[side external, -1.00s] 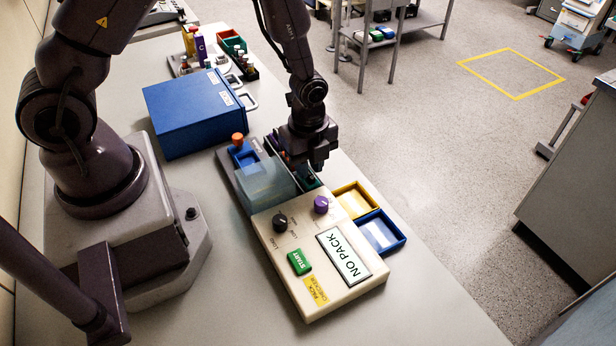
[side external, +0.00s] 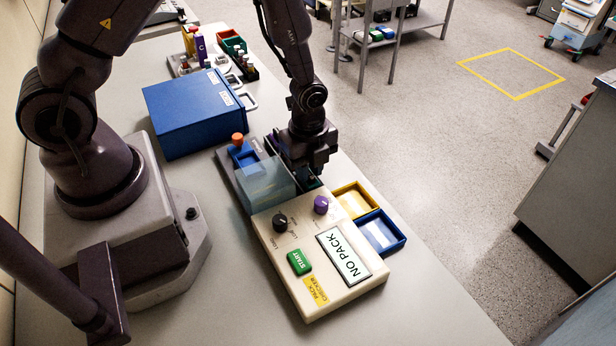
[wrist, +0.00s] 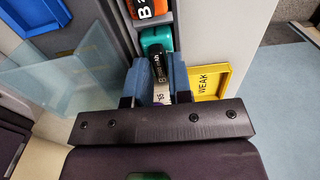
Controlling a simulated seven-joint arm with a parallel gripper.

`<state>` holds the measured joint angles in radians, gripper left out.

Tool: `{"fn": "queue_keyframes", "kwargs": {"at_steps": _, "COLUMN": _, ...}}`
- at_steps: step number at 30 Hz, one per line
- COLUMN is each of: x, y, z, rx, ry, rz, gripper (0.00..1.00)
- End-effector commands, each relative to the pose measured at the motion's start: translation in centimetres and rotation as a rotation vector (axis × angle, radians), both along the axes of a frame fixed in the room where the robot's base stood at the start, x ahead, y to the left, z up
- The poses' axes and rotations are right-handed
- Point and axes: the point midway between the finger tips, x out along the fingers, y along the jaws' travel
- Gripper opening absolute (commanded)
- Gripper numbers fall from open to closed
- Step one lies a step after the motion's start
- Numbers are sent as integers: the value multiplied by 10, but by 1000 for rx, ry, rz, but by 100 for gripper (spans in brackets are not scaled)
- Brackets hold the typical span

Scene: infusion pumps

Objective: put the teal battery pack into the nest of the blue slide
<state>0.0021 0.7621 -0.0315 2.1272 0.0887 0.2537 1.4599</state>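The teal battery pack (wrist: 157,40) with a black label lies in a dark rack channel (wrist: 128,28), seen in the wrist view. My gripper (wrist: 159,72) is low over the channel, its two blue fingers on either side of the pack. Whether they press on it cannot be told. The side view shows my gripper (side external: 310,176) down at the rack, hiding the pack. The blue slide (side external: 243,155) with an orange knob (side external: 238,138) is left of the gripper, partly behind a clear cover (side external: 264,184). A blue part with a recess (wrist: 36,14) shows in the wrist view.
An orange pack (wrist: 150,8) lies just beyond the teal one. A yellow WEAK tray (wrist: 208,82) and a blue tray (side external: 381,233) are to the right. The cream checker (side external: 300,280) reads NO PACK. A large blue box (side external: 190,115) stands behind left.

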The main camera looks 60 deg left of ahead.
Motion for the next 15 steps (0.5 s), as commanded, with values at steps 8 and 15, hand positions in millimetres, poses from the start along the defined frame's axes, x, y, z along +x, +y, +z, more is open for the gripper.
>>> {"fn": "queue_keyframes", "kwargs": {"at_steps": 8, "x": 0, "y": 0, "z": 0, "rx": 0, "ry": 0, "rz": 0, "gripper": 0}}
{"fn": "queue_keyframes", "kwargs": {"at_steps": 15, "x": 1, "y": 0, "z": 5, "rx": 0, "ry": -2, "rz": 0, "gripper": 0}}
